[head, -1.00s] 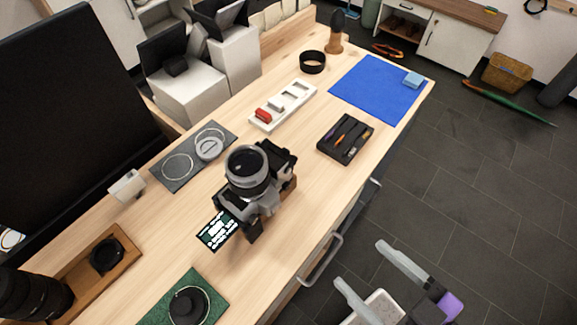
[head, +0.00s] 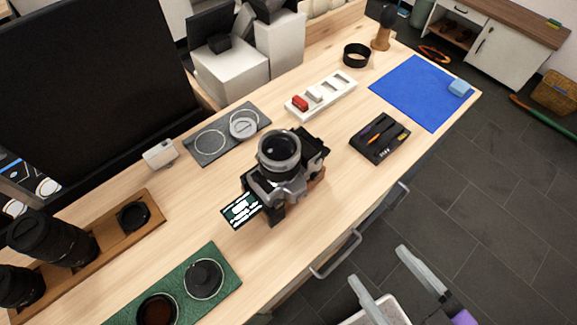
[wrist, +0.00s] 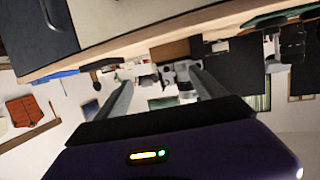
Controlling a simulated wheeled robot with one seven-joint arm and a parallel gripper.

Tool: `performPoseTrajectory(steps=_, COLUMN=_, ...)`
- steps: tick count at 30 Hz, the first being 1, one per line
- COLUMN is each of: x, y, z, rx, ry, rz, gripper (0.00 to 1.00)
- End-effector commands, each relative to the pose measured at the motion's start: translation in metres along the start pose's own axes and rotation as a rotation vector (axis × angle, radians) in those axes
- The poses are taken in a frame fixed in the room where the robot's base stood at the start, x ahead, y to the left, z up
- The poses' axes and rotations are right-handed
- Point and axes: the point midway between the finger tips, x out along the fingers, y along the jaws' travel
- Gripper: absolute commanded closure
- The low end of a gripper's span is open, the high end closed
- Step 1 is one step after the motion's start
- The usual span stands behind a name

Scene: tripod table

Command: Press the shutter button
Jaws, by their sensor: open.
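The camera (head: 280,165) stands on the wooden table, its lens pointing up and its flip-out screen (head: 243,210) lit at the lower left. The shutter button is too small to make out. My gripper (head: 388,275) is at the lower right in the head view, in front of the table's front edge and apart from the camera. It is open and empty. In the wrist view the two fingers (wrist: 158,88) stand wide apart, with the table edge and a cluttered room beyond.
The tabletop (head: 325,205) is bare just right of the camera. A black tool tray (head: 379,137), blue cloth (head: 420,92), white battery holder (head: 322,97), grey mat (head: 212,143) and green mat (head: 222,262) lie around it. Drawer handles (head: 340,258) jut from the table's front.

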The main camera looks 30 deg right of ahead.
Motion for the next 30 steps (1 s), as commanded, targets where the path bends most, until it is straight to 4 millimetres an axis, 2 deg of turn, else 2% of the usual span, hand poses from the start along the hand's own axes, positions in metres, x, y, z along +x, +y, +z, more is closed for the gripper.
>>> performPoseTrajectory(steps=4, x=0.0, y=0.0, z=0.0, rx=0.0, ry=0.0, rz=0.0, gripper=0.22)
performPoseTrajectory(steps=16, x=0.0, y=0.0, z=0.0, rx=0.0, ry=0.0, rz=0.0, gripper=1.0)
performPoseTrajectory(steps=30, x=0.0, y=0.0, z=0.0, rx=0.0, ry=0.0, rz=0.0, gripper=1.0)
